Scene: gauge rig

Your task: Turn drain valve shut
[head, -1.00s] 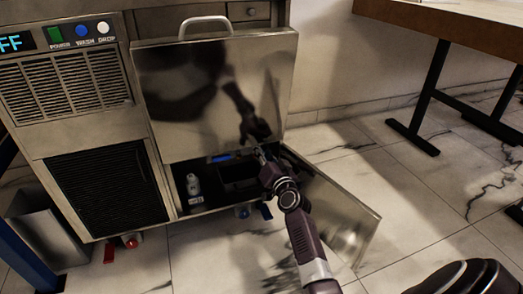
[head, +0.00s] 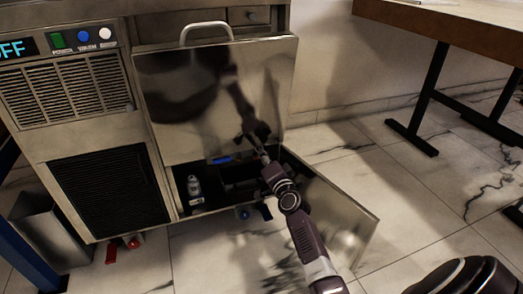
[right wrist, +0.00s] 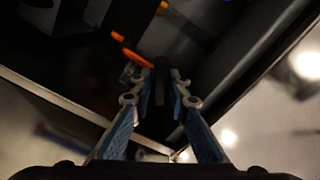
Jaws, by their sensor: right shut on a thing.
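My right gripper (head: 258,148) reaches into the open lower compartment of the steel machine. In the right wrist view its two fingers (right wrist: 160,92) are close together on a dark part (right wrist: 161,78) between them. I cannot tell whether this part belongs to the drain valve. An orange lever-like piece (right wrist: 130,50) lies just beyond the fingertips. Under the machine, a red handle (head: 111,253) and a red knob (head: 132,242) show at the left, and a blue knob (head: 243,212) and blue handle (head: 265,211) near the middle. My left gripper is out of view.
The steel front panel (head: 190,100) hangs above the compartment. A low door (head: 345,205) stands open at the right, close to my arm. A small white bottle (head: 194,187) and a blue item (head: 221,160) are inside.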

